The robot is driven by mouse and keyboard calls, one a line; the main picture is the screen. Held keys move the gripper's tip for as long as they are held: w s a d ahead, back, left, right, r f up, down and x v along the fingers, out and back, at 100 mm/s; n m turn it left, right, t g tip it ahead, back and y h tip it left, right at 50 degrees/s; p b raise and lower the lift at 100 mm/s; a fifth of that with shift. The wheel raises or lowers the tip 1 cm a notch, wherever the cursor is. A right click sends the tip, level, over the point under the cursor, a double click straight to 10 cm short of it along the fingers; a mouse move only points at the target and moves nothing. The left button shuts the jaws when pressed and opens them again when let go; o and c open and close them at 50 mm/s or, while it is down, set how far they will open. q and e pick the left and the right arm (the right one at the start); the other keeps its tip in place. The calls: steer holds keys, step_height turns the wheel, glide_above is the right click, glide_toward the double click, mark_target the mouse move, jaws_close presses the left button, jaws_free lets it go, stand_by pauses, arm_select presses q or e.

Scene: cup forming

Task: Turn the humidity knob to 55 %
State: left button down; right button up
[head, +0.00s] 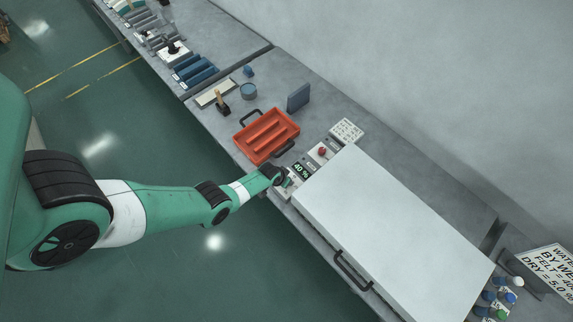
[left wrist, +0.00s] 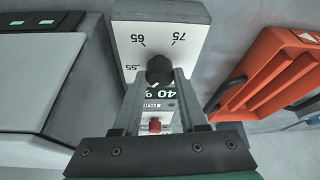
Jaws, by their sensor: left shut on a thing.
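The humidity knob (left wrist: 159,70) is a round black knob on a white panel (left wrist: 188,17) printed with 55, 65 and 75, seen in the left wrist view. My left gripper (left wrist: 160,78) is shut on the knob. A display (head: 301,169) beside it reads 40 % in green digits, and it is partly hidden in the left wrist view. In the head view my left gripper (head: 284,181) is at the panel and covers the knob. The knob's pointer cannot be made out. My right gripper is not in view.
A red button (head: 322,151) sits on the panel past the display. An orange tray (head: 243,144) stands close to the left. A large white lidded box (head: 400,225) with a black handle (head: 353,270) stands to the right.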

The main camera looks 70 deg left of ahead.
arm_select(q)
steer(key=m, duration=0.2)
steer(key=shift+s+a+f+m+h+b, duration=0.1)
steer(key=shift+f+m+h+b, duration=0.05)
steer(key=shift+m+h+b, duration=0.95)
steer(key=shift+m+b, duration=0.15)
steer(key=shift+m, duration=1.05)
steer(key=shift+c, duration=2.2)
jaws_free()
